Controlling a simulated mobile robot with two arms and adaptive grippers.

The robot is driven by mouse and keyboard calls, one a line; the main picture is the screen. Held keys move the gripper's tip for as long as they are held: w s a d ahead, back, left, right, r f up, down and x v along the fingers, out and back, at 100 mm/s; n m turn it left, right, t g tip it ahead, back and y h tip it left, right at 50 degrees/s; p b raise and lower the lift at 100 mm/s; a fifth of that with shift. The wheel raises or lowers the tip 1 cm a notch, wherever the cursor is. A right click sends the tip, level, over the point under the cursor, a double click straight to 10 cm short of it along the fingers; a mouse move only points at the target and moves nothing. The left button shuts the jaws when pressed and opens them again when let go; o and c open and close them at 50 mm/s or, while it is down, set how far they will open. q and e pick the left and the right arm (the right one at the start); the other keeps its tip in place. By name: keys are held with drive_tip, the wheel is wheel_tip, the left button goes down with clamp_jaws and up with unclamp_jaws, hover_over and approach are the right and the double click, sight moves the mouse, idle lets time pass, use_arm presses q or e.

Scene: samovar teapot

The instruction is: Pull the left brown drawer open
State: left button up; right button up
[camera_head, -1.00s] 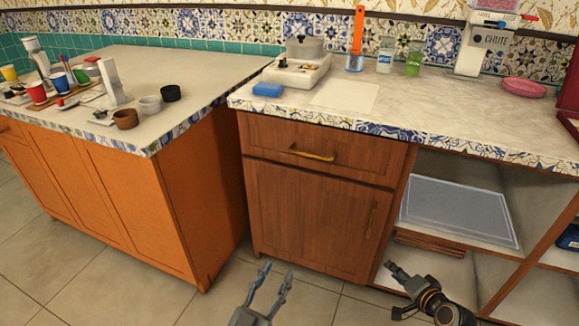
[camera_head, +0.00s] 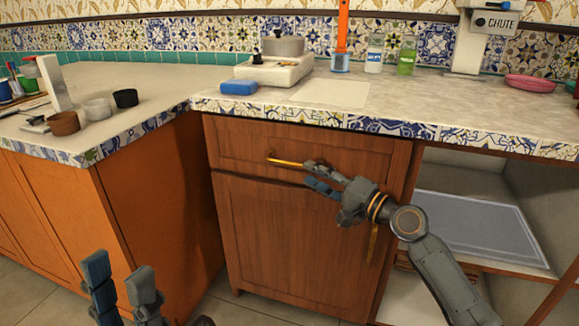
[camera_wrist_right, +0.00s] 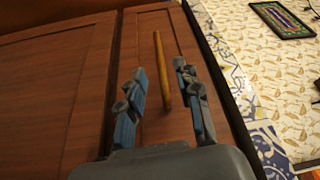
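The brown drawer (camera_head: 236,138) is shut under the tiled countertop, above a brown cabinet door (camera_head: 270,230). Its brass bar handle (camera_head: 285,162) runs across the front. My right gripper (camera_head: 308,174) is open at the right end of the handle, pointing left in the head view. In the right wrist view the handle (camera_wrist_right: 162,75) lies between the spread fingers of the right gripper (camera_wrist_right: 160,80), with gaps on both sides. I cannot tell how deep it sits between them. My left gripper (camera_head: 120,265) is open and empty at the lower left, away from the drawer.
An orange cabinet (camera_head: 150,200) with a counter stands to the left. Open shelves with a grey-blue panel (camera_head: 480,230) are to the right. A blue sponge (camera_head: 239,88), a white stove (camera_head: 275,70) and several kitchen items stand on the countertop. Floor shows at the lower left of the cabinet.

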sight(291, 163)
drive_tip(key=b+x, duration=0.1)
drive_tip(key=x, duration=0.6)
drive_tip(key=shift+w+a+b, duration=0.15)
drive_tip(key=shift+w+b, duration=0.05)
drive_tip(key=shift+b, duration=0.1)
clamp_jaws()
